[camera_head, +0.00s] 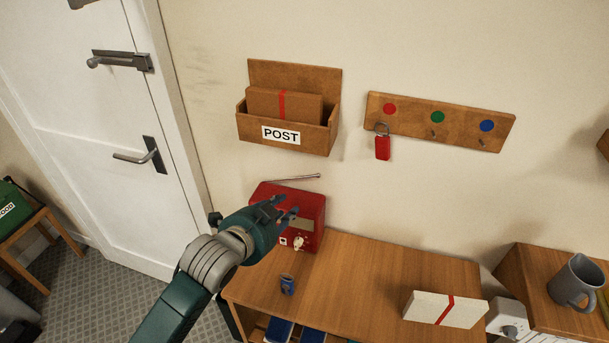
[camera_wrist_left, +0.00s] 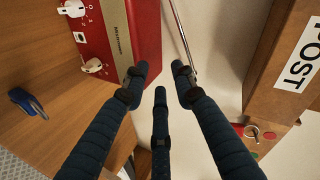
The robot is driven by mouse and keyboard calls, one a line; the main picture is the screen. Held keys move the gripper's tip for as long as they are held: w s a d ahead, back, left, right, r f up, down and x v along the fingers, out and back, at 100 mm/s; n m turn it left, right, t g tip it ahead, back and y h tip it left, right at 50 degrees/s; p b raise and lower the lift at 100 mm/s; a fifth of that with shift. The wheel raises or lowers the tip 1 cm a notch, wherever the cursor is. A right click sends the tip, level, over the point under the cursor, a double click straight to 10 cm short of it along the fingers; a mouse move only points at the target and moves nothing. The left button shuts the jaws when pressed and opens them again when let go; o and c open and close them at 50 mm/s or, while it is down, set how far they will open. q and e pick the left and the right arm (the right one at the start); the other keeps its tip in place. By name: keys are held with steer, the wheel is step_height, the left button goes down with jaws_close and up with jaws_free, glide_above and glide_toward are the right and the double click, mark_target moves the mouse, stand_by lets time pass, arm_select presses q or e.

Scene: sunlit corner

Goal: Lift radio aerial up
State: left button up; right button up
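The red radio (camera_head: 314,206) stands at the back left of the wooden bench, against the wall. Its thin metal aerial (camera_head: 296,179) lies low along the top, nearly level, with its tip to the right. My left gripper (camera_head: 288,208) is in front of the radio and hides part of it. In the left wrist view the fingers (camera_wrist_left: 161,80) are apart with nothing between them. There the aerial (camera_wrist_left: 184,35) runs just beyond the tip of the right-hand finger; I cannot tell if they touch. The radio (camera_wrist_left: 108,38) is at upper left. My right gripper is not in view.
A wooden post box (camera_head: 318,139) hangs on the wall above the radio. A small blue object (camera_head: 287,285) and a white box (camera_head: 425,309) are on the bench (camera_head: 370,270); the bench middle is clear.

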mark_target(288, 178)
arm_select(q)
steer(key=w+d, duration=0.2)
steer(key=w, duration=0.2)
steer(key=w+d+m+p, duration=0.1)
steer(key=w+d, duration=0.1)
steer(key=w, duration=0.2)
steer(key=w+d+m+t+p, duration=0.1)
steer(key=w, duration=0.2)
steer(key=shift+w+d+f+h, duration=0.25)
steer(key=shift+w+d+h, duration=0.05)
steer(key=shift+w+d, duration=0.1)
steer(key=shift+c, duration=0.5)
jaws_close()
